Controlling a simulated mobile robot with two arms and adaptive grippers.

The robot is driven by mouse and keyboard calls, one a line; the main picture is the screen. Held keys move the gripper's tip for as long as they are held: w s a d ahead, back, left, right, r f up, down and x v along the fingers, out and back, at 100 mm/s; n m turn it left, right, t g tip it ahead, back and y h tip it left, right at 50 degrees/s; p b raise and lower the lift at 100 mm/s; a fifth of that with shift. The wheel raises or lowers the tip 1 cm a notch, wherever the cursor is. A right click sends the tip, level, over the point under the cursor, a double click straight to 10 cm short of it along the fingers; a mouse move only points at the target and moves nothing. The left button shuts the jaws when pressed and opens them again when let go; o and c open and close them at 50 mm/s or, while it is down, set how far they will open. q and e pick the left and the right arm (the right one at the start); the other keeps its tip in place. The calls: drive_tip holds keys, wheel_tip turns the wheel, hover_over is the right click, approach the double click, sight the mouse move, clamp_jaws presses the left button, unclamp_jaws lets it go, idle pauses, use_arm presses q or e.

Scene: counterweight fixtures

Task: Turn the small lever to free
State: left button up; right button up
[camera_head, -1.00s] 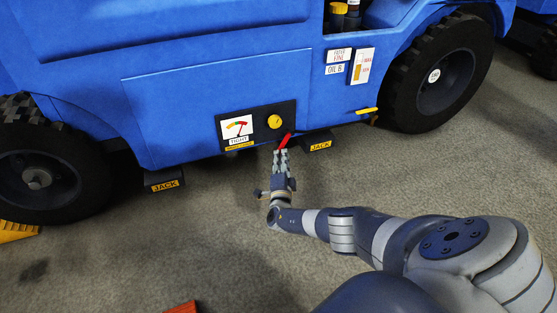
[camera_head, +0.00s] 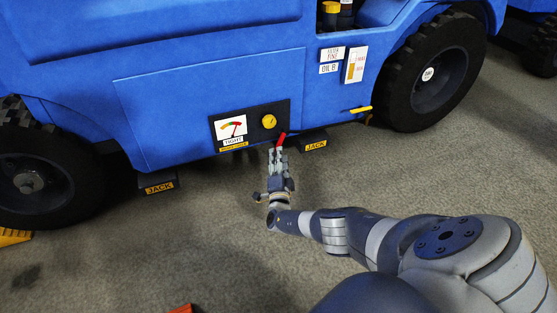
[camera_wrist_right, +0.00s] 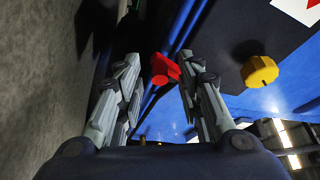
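The small red lever (camera_head: 282,138) sticks out at the lower right corner of a black panel (camera_head: 252,136) on the blue vehicle. My right gripper (camera_head: 277,154) is just below it, pointing up at it. In the right wrist view the red lever (camera_wrist_right: 165,70) is between the two spread fingertips, with gaps on both sides. The gripper is open and holds nothing. My left gripper is not in view.
Two dark jack blocks, the left one (camera_head: 158,184) and the right one (camera_head: 314,142), sit under the vehicle's edge beside the panel. A yellow handle (camera_head: 361,110) sticks out further right. Wheels stand at both sides.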

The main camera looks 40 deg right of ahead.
drive_tip(key=shift+s, duration=0.1)
drive_tip(key=v, duration=1.2)
idle(0.6)
